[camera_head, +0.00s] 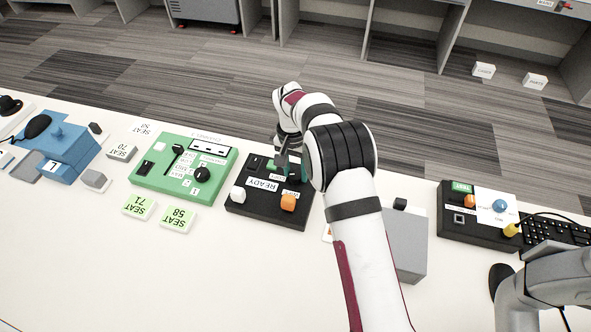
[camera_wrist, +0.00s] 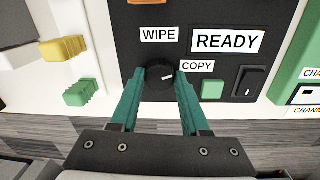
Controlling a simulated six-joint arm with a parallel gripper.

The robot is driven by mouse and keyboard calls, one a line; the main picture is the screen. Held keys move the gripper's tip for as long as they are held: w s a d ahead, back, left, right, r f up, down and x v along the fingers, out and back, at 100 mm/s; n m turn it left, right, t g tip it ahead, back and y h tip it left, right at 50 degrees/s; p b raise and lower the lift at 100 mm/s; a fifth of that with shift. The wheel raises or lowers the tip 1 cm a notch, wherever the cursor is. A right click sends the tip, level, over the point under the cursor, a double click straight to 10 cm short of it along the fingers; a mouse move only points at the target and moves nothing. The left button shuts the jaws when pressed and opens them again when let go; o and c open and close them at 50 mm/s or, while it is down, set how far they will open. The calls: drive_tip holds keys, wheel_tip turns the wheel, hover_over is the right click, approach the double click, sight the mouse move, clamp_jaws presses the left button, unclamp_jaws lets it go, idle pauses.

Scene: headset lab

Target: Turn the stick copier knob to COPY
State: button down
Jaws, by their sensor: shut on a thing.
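The stick copier is a black box (camera_head: 240,207) near the middle of the table, with a READY label; its black face (camera_wrist: 215,50) fills the middle of the wrist view. Its round black knob (camera_wrist: 154,84) has a white pointer mark aimed right, towards the COPY label (camera_wrist: 197,66). The WIPE label (camera_wrist: 159,35) lies above the knob. My gripper (camera_wrist: 160,76) has green fingers on either side of the knob and is shut on it. In the head view my gripper (camera_head: 291,167) is over the box's far side, and my arm hides the knob there.
A green switch box (camera_head: 180,165) stands left of the copier, with yellow-green seat tags in front. A blue device (camera_head: 72,150) is further left. A grey box (camera_head: 408,245) and another black panel (camera_head: 457,220) stand right. The table's front is mostly clear.

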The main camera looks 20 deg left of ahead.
sight(293, 173)
drive_tip(key=shift+c, duration=1.9)
unclamp_jaws()
wheel_tip(293, 173, up, 16)
drive_tip(key=shift+a, duration=0.4)
drive_tip(key=shift+f, duration=0.1)
